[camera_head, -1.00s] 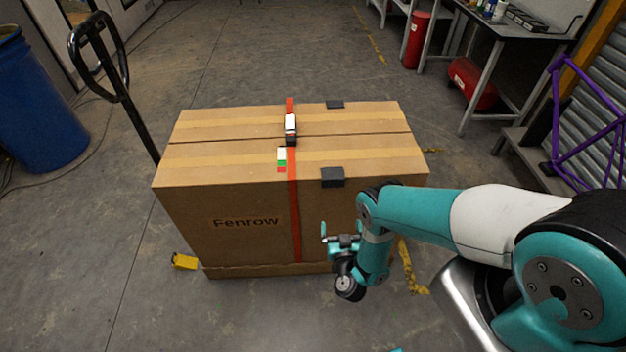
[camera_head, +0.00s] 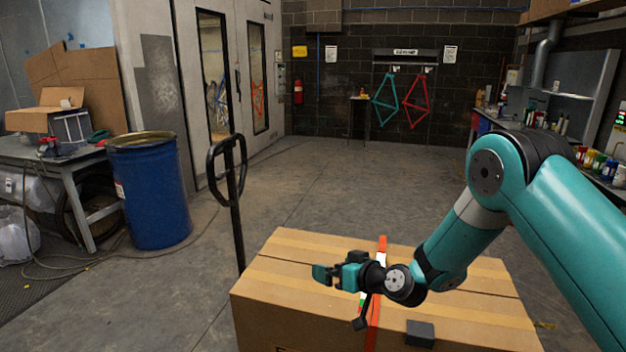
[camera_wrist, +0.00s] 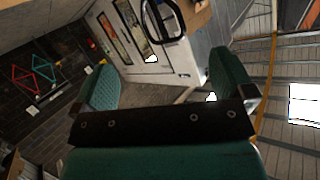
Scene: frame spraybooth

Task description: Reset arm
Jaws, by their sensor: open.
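My teal arm reaches in from the right in the head view. My gripper (camera_head: 322,274) is in front of and above the large cardboard box (camera_head: 290,258) as the picture shows it, with its fingers pointing left. In the wrist view, my gripper (camera_wrist: 160,88) shows its two green fingers wide apart with nothing between them. The box has an orange strap (camera_head: 374,325) around it and a dark block (camera_head: 420,333) on its top near edge. The arm hides part of the strap and the box top.
A pallet-jack handle (camera_head: 228,165) stands upright just left of the box. A blue drum (camera_head: 150,190) and a cluttered table (camera_head: 60,165) stand farther left. Teal (camera_head: 384,100) and red (camera_head: 416,102) frames hang at the back wall. The floor behind the box is clear.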

